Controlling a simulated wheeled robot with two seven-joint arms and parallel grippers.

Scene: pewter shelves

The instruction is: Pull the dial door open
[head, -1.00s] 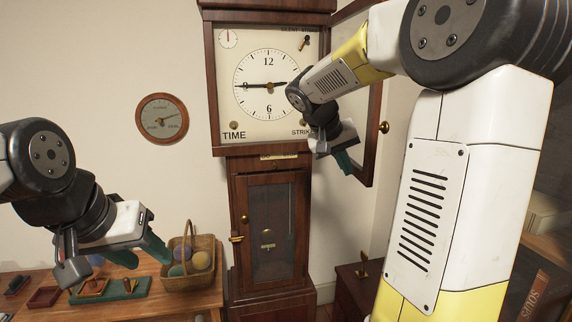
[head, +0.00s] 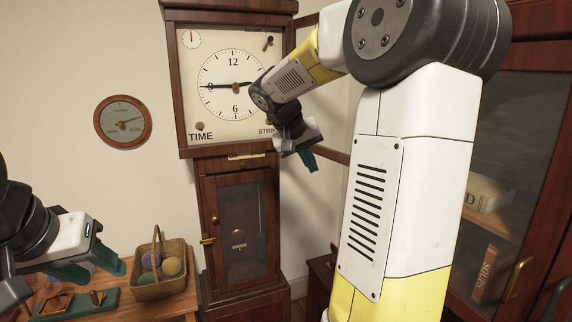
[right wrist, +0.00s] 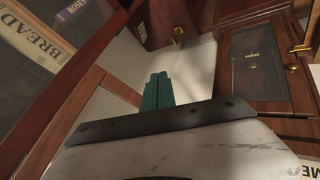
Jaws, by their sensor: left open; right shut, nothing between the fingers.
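The longcase clock (head: 183,100) stands against the wall, its white dial (head: 215,60) uncovered. The dial door is the wooden frame hinged at the hood's right side. It stands swung open to the right; its lower rail (head: 335,156) shows, and my right arm hides much of the rest, including its knob. My right gripper (head: 308,160) is shut and empty, in front of the hood's lower right corner, near the open door. Its green fingers (right wrist: 157,90) lie together in the right wrist view. My left gripper (head: 90,265) is open and empty at the lower left, over the side table.
A basket of yarn balls (head: 160,275) and a green tray (head: 85,304) sit on the table (head: 165,308). A round wall gauge (head: 123,121) hangs left of the clock. A glazed bookcase (head: 520,190) stands at the right. The clock's lower door (head: 210,205) is shut.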

